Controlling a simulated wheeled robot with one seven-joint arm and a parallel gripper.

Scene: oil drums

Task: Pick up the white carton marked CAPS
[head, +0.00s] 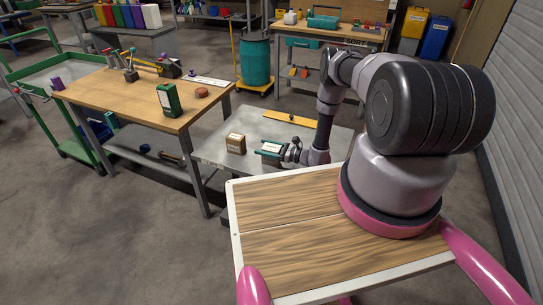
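A small white-topped carton (271,148) with dark marking is on or just above the grey metal table, right of a brown carton. The marking is too small to read, so I cannot confirm that it says CAPS. My gripper (270,150) reaches in from the right, low over the table, with its dark green fingers beside the white carton. I cannot tell whether the fingers touch or squeeze it, or whether it is lifted. My wrist is just right of it.
The brown carton (236,143) with a pale label stands close by on the left. A yellow strip (292,118) lies at the back of the grey table (213,153). A wooden workbench (140,95) with a green box (168,98) stands to the left.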

